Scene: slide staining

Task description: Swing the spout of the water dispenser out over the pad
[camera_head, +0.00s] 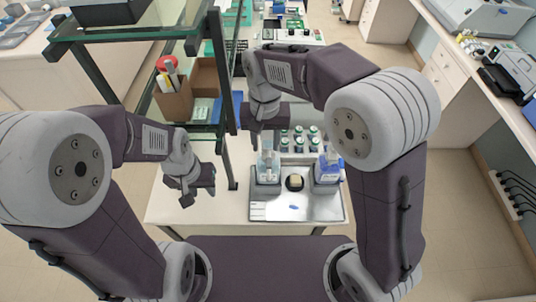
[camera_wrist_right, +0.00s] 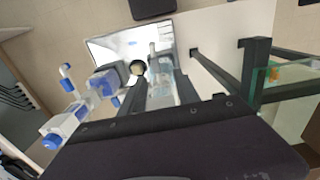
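A clear dispenser bottle (camera_head: 267,165) stands in a grey holder at the left of the metal tray (camera_head: 325,210). A second dispenser, with blue liquid (camera_head: 328,168), stands at the tray's right. A pale yellowish pad in a round black holder (camera_head: 295,182) lies between them. My right gripper (camera_head: 263,138) is above and just behind the clear bottle. In the right wrist view its fingers (camera_wrist_right: 162,92) are apart, with the clear bottle (camera_wrist_right: 163,68) showing between them; contact cannot be told. The spout's direction is too small to tell. My left gripper (camera_head: 192,198) hangs low, left of the tray, with nothing visible in it.
Several capped small bottles (camera_head: 299,140) stand behind the tray. A shelf frame with glass shelves (camera_head: 218,90) rises at the left, its post between my grippers. The white tabletop (camera_head: 225,207) left of the tray is clear.

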